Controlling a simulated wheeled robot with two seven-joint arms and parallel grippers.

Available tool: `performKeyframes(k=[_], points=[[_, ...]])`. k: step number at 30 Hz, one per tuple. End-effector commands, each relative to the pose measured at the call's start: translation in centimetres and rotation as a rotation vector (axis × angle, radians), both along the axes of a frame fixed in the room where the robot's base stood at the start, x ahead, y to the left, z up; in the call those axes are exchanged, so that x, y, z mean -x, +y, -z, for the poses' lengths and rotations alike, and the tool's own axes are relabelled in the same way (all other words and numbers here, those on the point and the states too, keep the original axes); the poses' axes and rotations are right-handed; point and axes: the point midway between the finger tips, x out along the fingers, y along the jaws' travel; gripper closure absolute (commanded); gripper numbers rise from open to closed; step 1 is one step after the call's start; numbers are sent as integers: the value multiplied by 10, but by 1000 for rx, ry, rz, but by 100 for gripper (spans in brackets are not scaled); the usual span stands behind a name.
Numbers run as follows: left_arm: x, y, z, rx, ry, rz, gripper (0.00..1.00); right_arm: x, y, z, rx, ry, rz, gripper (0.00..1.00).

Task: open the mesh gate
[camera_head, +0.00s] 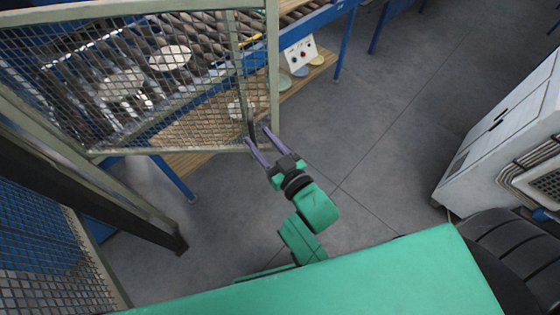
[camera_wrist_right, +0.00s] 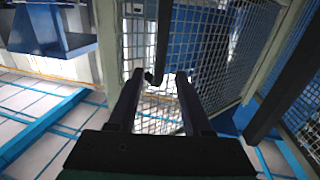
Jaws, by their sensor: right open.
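The mesh gate (camera_head: 120,85), wire mesh in a pale grey-green frame, fills the upper left of the head view. It also shows in the right wrist view (camera_wrist_right: 215,50). A dark vertical bar, which looks like its handle (camera_wrist_right: 163,38), hangs near the gate's right edge. My right gripper (camera_head: 257,136) is open at the gate's lower right corner, its purple fingers pointing toward the gate. In the right wrist view, the handle's lower end shows between the two fingertips (camera_wrist_right: 158,77); I cannot tell whether they touch it. My left gripper is not in view.
Behind the mesh is a roller conveyor (camera_head: 200,45) with pale plates. A dark beam (camera_head: 90,190) and more mesh (camera_head: 40,250) lie at left. A white cabinet (camera_head: 500,130) is at right. Grey floor between is clear.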

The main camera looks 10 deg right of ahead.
Motion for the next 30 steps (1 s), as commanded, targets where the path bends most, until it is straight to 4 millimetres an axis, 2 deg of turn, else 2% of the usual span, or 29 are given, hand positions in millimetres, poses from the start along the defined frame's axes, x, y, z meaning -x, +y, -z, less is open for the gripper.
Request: performKeyframes(k=[1, 6, 12, 16, 23, 24, 27, 29, 30], points=[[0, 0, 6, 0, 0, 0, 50, 13, -4, 4, 1, 3, -1, 50], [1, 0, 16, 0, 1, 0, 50, 50, -19, 5, 0, 5, 0, 50], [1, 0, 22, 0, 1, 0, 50, 82, -31, 2, -1, 1, -1, 50], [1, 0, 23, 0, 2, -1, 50, 89, -34, 0, 0, 0, 0, 50], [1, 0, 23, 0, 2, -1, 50, 90, -34, -1, -1, -2, 0, 50], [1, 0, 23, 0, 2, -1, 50, 90, -35, 0, -2, -2, 0, 66], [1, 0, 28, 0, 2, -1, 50, 82, -37, 9, -44, 17, -2, 100], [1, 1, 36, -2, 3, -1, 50, 69, -41, 22, -117, 50, -5, 100], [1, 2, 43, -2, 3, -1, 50, 56, -45, 35, -186, 87, -11, 100]])
